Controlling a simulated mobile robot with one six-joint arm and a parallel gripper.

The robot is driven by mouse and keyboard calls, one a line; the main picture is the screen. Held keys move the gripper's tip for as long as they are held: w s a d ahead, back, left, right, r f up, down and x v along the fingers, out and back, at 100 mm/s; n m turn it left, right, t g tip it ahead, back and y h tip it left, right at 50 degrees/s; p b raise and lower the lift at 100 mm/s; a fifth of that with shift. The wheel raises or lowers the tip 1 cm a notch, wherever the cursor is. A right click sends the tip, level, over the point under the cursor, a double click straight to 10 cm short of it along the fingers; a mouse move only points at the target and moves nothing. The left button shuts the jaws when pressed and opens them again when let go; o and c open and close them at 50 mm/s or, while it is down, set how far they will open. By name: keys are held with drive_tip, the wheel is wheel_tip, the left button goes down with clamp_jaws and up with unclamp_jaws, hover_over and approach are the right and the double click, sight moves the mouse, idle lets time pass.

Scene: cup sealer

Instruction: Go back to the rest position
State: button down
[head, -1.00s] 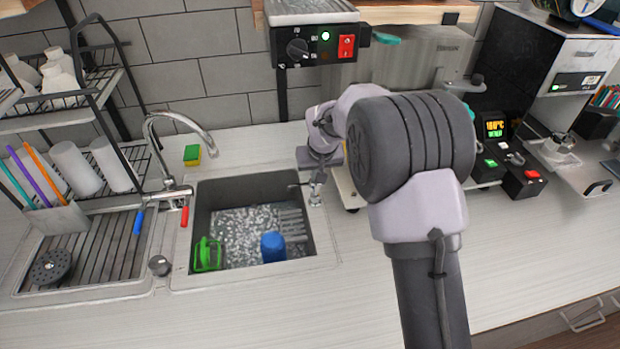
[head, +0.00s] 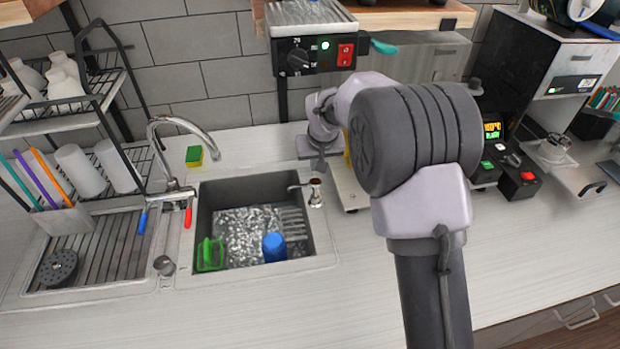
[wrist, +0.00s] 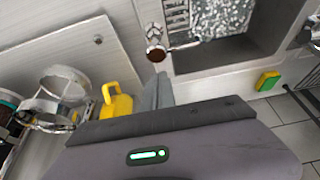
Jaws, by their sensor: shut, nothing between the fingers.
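My gripper (wrist: 158,92) is shut and empty; its grey fingers point down toward the counter in the wrist view. In the head view my gripper (head: 319,166) is small, just behind the sink's back right corner and near the soap dispenser (head: 315,192). In the wrist view that dispenser (wrist: 156,50) stands apart from the fingers. My thick grey arm hides much of the counter behind it in the head view.
The sink (head: 325,235) holds a blue cup (head: 274,246) and a green object (head: 210,255). A machine with a lit display (head: 492,130) is right of my arm. The front counter is clear.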

wheel_tip(320, 180, up, 3)
drive_tip(key=shift+f+p, duration=0.15)
drive_tip(key=shift+p, duration=0.4)
drive_tip(key=s+d+r+m+b, duration=0.1)
drive_tip(key=s+d+r+b, duration=0.15)
drive_tip(key=s, duration=0.35)
drive_tip(key=s+d+r+m+b, duration=0.1)
drive_tip(key=s+d+r+b, duration=0.1)
drive_tip(key=s+b, duration=0.3)
drive_tip(key=s+d+r+m+b, duration=0.1)
drive_tip(key=s+d+r+b, duration=0.15)
drive_tip(key=s, duration=0.55)
drive_tip(key=s+d+f+m+b, duration=0.1)
drive_tip(key=s+f+b, duration=0.2)
drive_tip(key=s, duration=0.6)
drive_tip(key=s+d+f+m+t+y+b, duration=0.1)
drive_tip(key=s+f+m+b, duration=0.1)
drive_tip(key=s, duration=0.8)
wheel_tip(320, 180, down, 3)
drive_tip(key=shift+s+r+m+b, duration=0.2)
drive_tip(key=shift+s+m+b, duration=0.1)
drive_tip(key=shift+b, duration=0.2)
